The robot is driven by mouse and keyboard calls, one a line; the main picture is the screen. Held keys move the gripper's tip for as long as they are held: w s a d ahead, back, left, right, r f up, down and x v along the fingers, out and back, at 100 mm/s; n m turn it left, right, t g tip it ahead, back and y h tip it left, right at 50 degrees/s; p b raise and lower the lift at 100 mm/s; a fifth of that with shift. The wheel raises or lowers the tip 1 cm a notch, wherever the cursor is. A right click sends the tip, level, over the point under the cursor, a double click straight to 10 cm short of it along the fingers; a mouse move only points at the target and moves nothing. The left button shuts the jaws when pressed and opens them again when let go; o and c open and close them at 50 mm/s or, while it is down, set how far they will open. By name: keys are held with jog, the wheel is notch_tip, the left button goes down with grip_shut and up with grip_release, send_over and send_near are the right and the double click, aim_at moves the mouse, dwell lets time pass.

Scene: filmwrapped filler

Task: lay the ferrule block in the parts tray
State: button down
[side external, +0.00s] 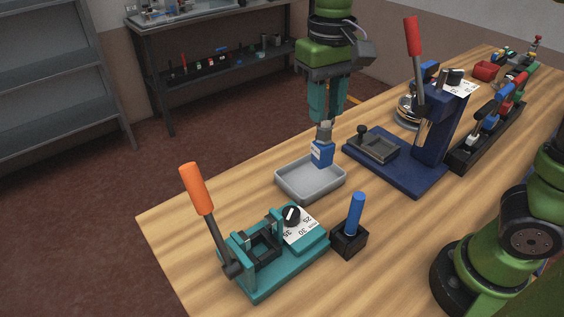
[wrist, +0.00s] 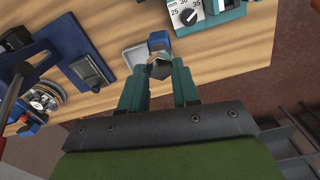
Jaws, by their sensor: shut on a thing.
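The ferrule block (side external: 321,155) is a blue block with a pale label and a grey top. My gripper (side external: 325,119) points down, its teal fingers shut on the grey top. The block hangs roughly upright under the fingertips, over the back part of the parts tray (side external: 311,193), a shallow grey tray on the wooden table. Whether its underside touches the tray floor is unclear. In the wrist view, the block (wrist: 158,42) shows beyond the fingertips (wrist: 160,69), hiding part of the tray (wrist: 132,58). The visible tray floor is empty.
A teal press (side external: 275,255) with an orange lever and a black holder (side external: 349,240) with a blue handle stand in front of the tray. A navy press (side external: 420,165) with a red lever stands close on the right. Bare table lies left of the tray.

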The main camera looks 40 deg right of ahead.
jog(key=s+d+f+n, duration=0.1)
jog(key=s+d+f, duration=0.6)
jog(key=d+f, duration=0.3)
jog(key=w+a+f, duration=0.1)
jog(key=w+f, duration=0.2)
jog(key=w, duration=0.5)
jog(key=w+a+f, duration=0.1)
jog(key=w+f, duration=0.2)
jog(key=w, duration=0.5)
jog(key=shift+w+a+f, duration=0.15)
jog(key=shift+a, duration=0.15)
jog(key=shift+f, duration=0.15)
jog(key=c, duration=0.8)
grip_release()
